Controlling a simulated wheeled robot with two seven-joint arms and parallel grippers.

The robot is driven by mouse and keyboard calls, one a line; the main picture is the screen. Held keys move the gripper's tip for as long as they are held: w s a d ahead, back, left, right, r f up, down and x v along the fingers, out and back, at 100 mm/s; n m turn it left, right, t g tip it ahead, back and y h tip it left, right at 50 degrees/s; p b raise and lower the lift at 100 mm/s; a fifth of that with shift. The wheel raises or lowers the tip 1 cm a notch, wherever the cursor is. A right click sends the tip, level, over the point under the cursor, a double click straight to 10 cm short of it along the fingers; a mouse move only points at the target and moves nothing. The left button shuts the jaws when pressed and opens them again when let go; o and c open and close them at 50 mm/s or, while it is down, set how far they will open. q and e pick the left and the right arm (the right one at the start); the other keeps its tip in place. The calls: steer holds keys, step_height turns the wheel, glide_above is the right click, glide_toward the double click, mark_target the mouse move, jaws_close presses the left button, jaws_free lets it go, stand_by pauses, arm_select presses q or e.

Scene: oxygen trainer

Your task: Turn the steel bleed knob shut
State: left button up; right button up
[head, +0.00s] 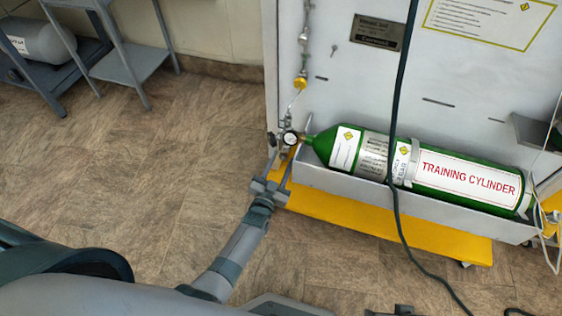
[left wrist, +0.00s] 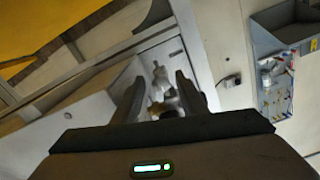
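The green training cylinder (head: 335,140) lies in a grey trough on the panel stand. A round gauge (head: 290,138) and small metal fittings sit at its left, valve end. A small dark, steel-looking part (head: 271,139) left of the gauge may be the bleed knob; it is too small to be sure. My left gripper (head: 279,163) is just below these fittings, fingers pointing up at them. In the left wrist view my left gripper (left wrist: 157,88) has its fingers apart, with metal fittings (left wrist: 160,78) showing between and beyond them. Contact cannot be told. My right gripper is not in view.
A dark hose (head: 396,205) hangs across the cylinder to the floor. The stand has a yellow base (head: 340,213). A yellow fitting (head: 300,82) is on the line above the gauge. A grey shelf unit (head: 130,65) stands back left. The floor between is clear.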

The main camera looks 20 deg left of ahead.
arm_select(q)
steer(key=shift+s, duration=0.1)
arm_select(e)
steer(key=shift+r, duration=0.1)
arm_select(q)
steer(key=shift+s, duration=0.7)
steer(key=s+p, duration=0.1)
steer(key=s, duration=1.4)
steer(key=shift+s+a, duration=0.3)
steer(key=shift+s, duration=0.1)
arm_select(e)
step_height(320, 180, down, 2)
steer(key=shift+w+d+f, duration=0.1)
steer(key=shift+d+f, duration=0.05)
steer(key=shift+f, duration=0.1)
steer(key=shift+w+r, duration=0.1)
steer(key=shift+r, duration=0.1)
